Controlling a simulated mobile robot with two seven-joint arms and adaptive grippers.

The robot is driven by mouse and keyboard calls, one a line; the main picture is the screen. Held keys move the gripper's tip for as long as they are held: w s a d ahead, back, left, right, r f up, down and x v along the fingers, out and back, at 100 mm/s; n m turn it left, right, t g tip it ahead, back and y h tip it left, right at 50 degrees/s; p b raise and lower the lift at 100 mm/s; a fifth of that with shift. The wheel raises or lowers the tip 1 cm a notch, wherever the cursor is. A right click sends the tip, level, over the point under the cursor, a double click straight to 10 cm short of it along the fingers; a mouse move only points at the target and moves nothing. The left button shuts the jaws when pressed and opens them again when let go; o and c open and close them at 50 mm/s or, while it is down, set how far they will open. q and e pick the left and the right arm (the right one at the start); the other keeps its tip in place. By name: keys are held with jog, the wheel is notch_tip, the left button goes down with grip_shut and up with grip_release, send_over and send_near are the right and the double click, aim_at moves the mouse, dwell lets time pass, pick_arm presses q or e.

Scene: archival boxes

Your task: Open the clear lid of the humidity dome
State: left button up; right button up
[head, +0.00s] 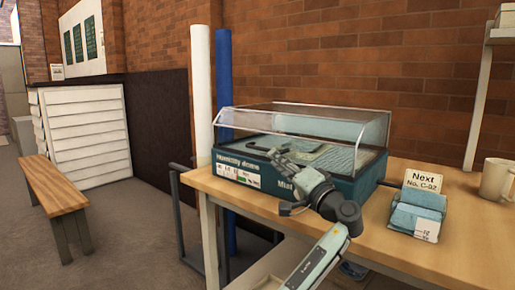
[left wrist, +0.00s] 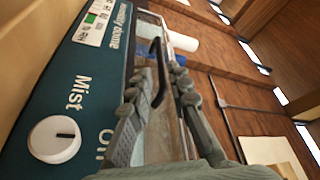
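The humidity dome (head: 225,160) is a dark teal box on the wooden table, labelled "Humidity dome" and "Mist". Its clear lid (head: 330,118) is down over the box. My left gripper (head: 283,155) is at the front of the dome, overlapping the lid's front. In the left wrist view my left gripper (left wrist: 164,78) has its two fingers apart, with a dark bar-like piece (left wrist: 158,87) between them near the lid's edge. Whether the fingers touch it is unclear. The white knob (left wrist: 54,139) is left of the fingers. My right gripper is not in view.
A "Next No. C-02" card (head: 422,181), a blue-grey bundle (head: 415,213) and a mug (head: 496,179) stand on the table (head: 455,250) right of the dome. White (head: 201,90) and blue (head: 224,70) rolls stand at its left. A brick wall is behind.

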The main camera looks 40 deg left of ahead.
aim_at(263, 149)
pick_arm(q)
jog(key=p+x, duration=0.1)
jog(key=x, duration=0.5)
jog(key=shift+a+r, duration=0.25)
jog(key=shift+a, duration=0.1)
jog(key=shift+w+a, duration=0.2)
jog(key=shift+a, duration=0.1)
grip_shut()
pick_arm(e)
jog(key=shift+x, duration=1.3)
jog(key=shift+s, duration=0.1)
